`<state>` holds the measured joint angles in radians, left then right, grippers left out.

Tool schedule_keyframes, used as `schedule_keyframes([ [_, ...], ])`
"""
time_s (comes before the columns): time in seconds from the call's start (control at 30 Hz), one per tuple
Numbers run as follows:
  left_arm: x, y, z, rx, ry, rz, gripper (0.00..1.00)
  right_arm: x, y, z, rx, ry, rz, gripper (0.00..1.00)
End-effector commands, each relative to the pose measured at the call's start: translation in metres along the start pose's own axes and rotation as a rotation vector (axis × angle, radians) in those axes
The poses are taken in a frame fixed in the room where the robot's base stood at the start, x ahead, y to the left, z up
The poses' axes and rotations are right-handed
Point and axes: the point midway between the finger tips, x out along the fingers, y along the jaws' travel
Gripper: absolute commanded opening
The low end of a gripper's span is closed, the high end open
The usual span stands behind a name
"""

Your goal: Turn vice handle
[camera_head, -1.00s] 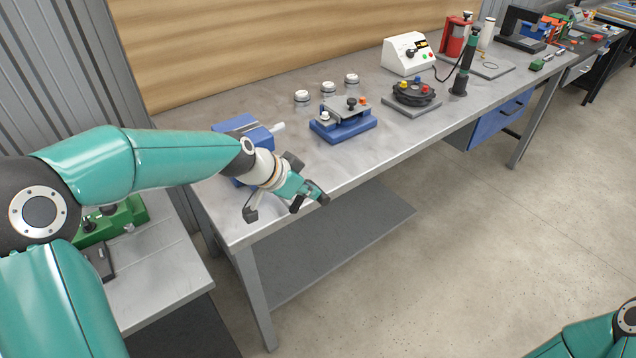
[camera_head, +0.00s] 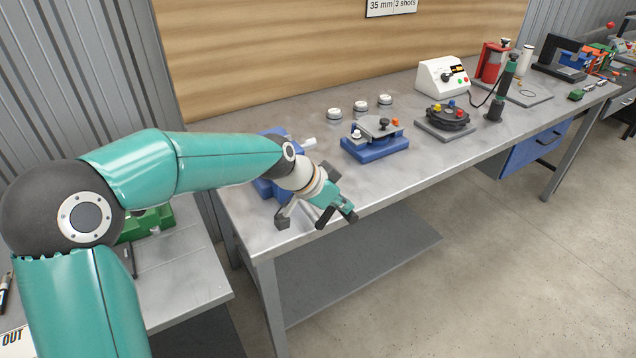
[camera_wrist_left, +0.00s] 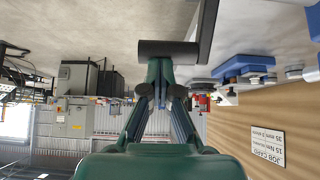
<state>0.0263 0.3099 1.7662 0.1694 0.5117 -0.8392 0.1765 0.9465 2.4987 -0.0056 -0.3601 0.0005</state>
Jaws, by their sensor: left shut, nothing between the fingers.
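The blue vice (camera_head: 265,188) stands at the near left end of the grey workbench, mostly hidden behind my left forearm and wrist. A dark grip on a grey bar, which looks like the vice handle (camera_head: 282,217), shows beside my wrist near the bench's front edge. My left gripper (camera_head: 349,216) is shut and empty, in front of the vice, over the front edge. In the left wrist view, its closed fingers (camera_wrist_left: 160,92) point at a dark cylinder on a grey bar, probably the handle (camera_wrist_left: 168,49); I cannot tell whether they touch. My right gripper is out of view.
A blue fixture (camera_head: 376,145) and small white-topped discs (camera_head: 360,106) stand right of the vice. A dark turntable (camera_head: 446,118) and white control box (camera_head: 441,77) are farther along. A side table (camera_head: 180,285) with a green device is at left. Floor in front is clear.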

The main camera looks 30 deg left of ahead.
Motion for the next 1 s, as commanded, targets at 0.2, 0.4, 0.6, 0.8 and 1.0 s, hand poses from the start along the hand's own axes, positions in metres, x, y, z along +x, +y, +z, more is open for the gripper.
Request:
schedule_keyframes([
  [0.2, -0.044, -0.003, -0.007, 0.003, 0.010, -0.007, 0.00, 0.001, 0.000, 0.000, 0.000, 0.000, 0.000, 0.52],
  [0.4, -0.088, -0.003, -0.012, 0.002, 0.008, -0.006, 0.00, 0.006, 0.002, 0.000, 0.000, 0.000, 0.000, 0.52],
  [0.6, -0.115, -0.002, -0.017, 0.004, 0.006, -0.002, 0.00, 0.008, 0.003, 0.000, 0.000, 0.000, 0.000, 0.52],
  [0.8, -0.123, -0.001, -0.019, 0.005, 0.003, 0.000, 0.00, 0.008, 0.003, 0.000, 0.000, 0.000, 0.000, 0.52],
  [1.0, -0.097, -0.004, -0.005, -0.016, -0.047, 0.029, 0.00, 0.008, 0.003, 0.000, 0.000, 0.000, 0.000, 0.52],
])
